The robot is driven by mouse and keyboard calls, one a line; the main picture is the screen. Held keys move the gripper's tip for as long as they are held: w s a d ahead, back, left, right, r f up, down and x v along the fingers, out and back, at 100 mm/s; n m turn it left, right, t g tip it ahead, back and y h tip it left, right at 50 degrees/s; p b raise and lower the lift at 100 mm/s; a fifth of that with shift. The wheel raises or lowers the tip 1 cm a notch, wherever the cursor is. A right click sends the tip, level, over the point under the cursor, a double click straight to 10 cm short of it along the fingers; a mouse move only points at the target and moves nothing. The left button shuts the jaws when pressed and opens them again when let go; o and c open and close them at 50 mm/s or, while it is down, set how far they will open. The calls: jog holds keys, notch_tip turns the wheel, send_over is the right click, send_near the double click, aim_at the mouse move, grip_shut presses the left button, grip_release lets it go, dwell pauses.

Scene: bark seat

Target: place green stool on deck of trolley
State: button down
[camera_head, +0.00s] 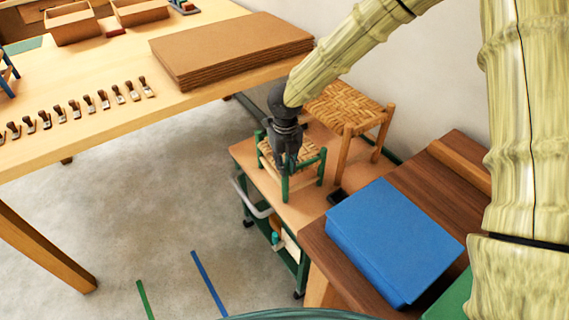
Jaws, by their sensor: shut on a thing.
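A small green stool (308,173) with a woven straw seat is upright at the trolley, over the left part of its deck. My gripper (285,170) comes down onto the stool's near side and is shut on it. The gripper hides part of the seat and frame. The trolley has a light wooden deck (300,208), a green frame and a grey handle (250,200) at its left. The stool's feet appear at deck level; I cannot tell whether all of them touch it.
A natural wood stool (345,110) with a woven seat stands behind the green one. A dark wooden bench with a blue box (390,240) is at the right. The long workbench (120,125) holds a brown board stack (230,48) and several small tools.

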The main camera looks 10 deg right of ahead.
jog(key=shift+d, duration=0.1)
jog(key=c, duration=1.4)
grip_release()
notch_tip(320, 180, up, 12)
jog(key=shift+s+r, duration=0.1)
jog(key=shift+s, duration=0.05)
